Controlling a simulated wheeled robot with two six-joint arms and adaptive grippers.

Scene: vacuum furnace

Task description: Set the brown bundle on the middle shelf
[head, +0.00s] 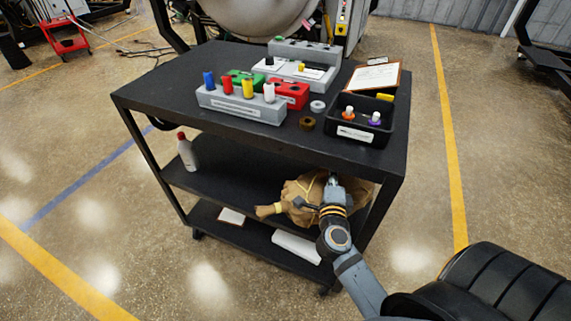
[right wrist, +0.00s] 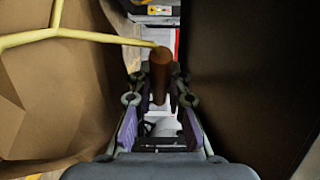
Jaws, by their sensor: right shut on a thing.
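The brown bundle (head: 296,206), wrapped in creased paper and tied with yellow cord, is at the right end of the cart's middle shelf (head: 231,176). I cannot tell if it rests fully on the shelf. My right gripper (head: 332,184) reaches in from the front right over the bundle. In the right wrist view, its fingers (right wrist: 159,98) are shut on a brown peg-like grip (right wrist: 160,70) tied to the yellow cord. The bundle's paper (right wrist: 60,90) fills the left of that view. My left gripper is not in view.
A white bottle with a red cap (head: 187,153) stands at the middle shelf's left end. The black cart top (head: 150,92) overhangs the shelf and carries colored pegs, blocks and a black bin (head: 372,133). The lower shelf (head: 255,232) holds flat white items. The shelf's middle is clear.

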